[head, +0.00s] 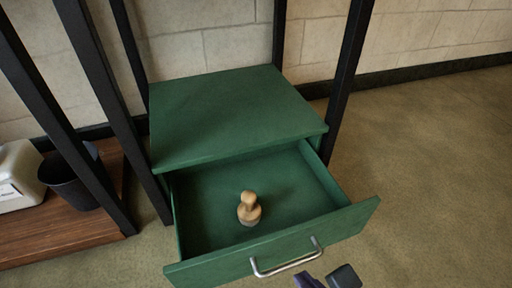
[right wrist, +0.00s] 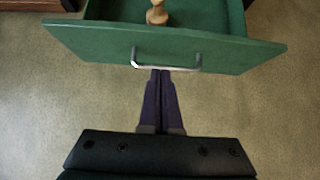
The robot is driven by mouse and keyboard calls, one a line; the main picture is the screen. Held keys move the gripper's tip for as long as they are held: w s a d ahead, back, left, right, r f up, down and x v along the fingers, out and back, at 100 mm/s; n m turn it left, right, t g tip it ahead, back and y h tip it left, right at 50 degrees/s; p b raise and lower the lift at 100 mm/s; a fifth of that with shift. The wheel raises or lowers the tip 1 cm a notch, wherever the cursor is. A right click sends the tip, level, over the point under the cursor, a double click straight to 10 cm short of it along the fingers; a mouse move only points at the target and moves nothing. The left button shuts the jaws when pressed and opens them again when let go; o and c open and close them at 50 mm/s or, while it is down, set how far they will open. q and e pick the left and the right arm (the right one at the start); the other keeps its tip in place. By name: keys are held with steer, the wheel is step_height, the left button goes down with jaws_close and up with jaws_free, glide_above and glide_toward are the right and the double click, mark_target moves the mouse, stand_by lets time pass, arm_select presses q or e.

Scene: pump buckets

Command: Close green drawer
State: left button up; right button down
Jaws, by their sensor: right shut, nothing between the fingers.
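The green drawer (head: 280,252) is pulled well out of its green cabinet (head: 232,115). Its front carries a silver bar handle (head: 287,259). A small wooden stamp-like object (head: 249,209) stands inside the drawer. My right gripper (head: 327,279) is at the bottom edge of the head view, just in front of the drawer front, right of the handle's middle. In the right wrist view its shut, empty fingers (right wrist: 162,74) point at the drawer front (right wrist: 165,45), with the tips by the lower edge of the handle (right wrist: 166,66). I cannot tell whether they touch it. My left gripper is not in view.
Black metal posts (head: 350,75) frame the cabinet. On the left, a wooden shelf (head: 75,232) holds a black bucket (head: 72,181) and a white container (head: 18,178). The carpet floor (head: 430,170) to the right is clear.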

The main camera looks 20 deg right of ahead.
mark_target(278, 240)
steer(key=w+f+b, duration=0.1)
steer(key=w, duration=0.1)
steer(key=w+f+b, duration=0.1)
steer(key=w, duration=0.1)
steer(key=w+f+b, duration=0.1)
steer(key=w, duration=0.1)
steer(key=shift+w+a+f+b, duration=0.25)
steer(key=shift+f+b, duration=0.05)
steer(key=shift+f, duration=0.1)
steer(key=shift+w+r, duration=0.1)
steer(key=shift+w, duration=0.5)
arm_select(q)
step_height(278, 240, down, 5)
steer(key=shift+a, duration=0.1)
arm_select(e)
steer(key=shift+w, duration=0.1)
